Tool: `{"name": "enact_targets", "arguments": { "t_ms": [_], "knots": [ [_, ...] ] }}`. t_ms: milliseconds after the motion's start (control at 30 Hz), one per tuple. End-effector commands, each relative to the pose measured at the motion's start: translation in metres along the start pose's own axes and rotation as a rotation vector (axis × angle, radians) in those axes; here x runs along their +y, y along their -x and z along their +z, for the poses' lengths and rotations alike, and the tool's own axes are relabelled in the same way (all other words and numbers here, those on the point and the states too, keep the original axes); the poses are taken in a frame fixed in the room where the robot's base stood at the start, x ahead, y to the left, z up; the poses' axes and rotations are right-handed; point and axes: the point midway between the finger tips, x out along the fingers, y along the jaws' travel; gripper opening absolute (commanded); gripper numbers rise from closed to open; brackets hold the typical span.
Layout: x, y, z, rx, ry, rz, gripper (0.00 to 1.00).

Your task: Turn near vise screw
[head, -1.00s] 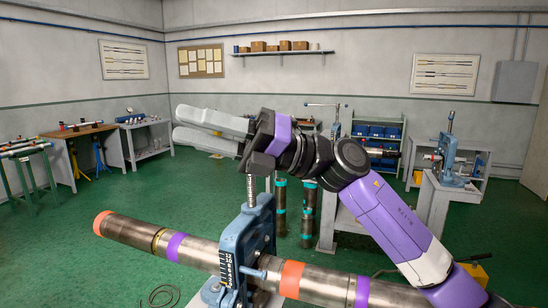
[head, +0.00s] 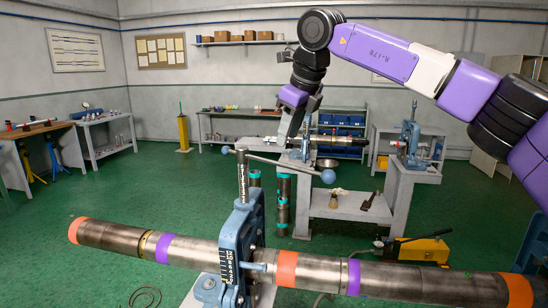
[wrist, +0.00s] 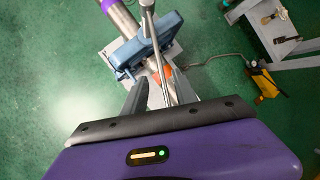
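The near vise (head: 238,245) is blue and grips a long steel pipe (head: 195,252) with orange and purple bands. Its upright screw (head: 242,180) carries a thin steel handle bar (head: 285,165) with a ball (head: 328,176) at its right end. My gripper (head: 294,138) points down just above the bar, right of the screw. In the wrist view, the fingers of my gripper (wrist: 160,95) are apart, and the handle bar (wrist: 160,60) runs between them in the picture. I cannot tell whether the fingertips reach down to the bar's height. The vise also shows there (wrist: 148,45).
Behind stands a grey bench (head: 345,207) with tools on its lower shelf and further vises (head: 410,140). A yellow pump (head: 422,248) is on the floor at right.

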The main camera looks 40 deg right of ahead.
Motion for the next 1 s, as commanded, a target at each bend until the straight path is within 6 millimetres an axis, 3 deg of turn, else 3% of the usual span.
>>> {"name": "enact_targets", "arguments": {
  "t_ms": [167,633,1000],
  "knots": [
    [0.000,-0.007,-0.007,0.031,0.004,-0.003,0.34],
    [0.001,-0.070,-0.008,0.027,0.005,0.001,0.34],
    [0.002,-0.078,-0.008,0.026,0.006,-0.001,0.34]
  ]
}}
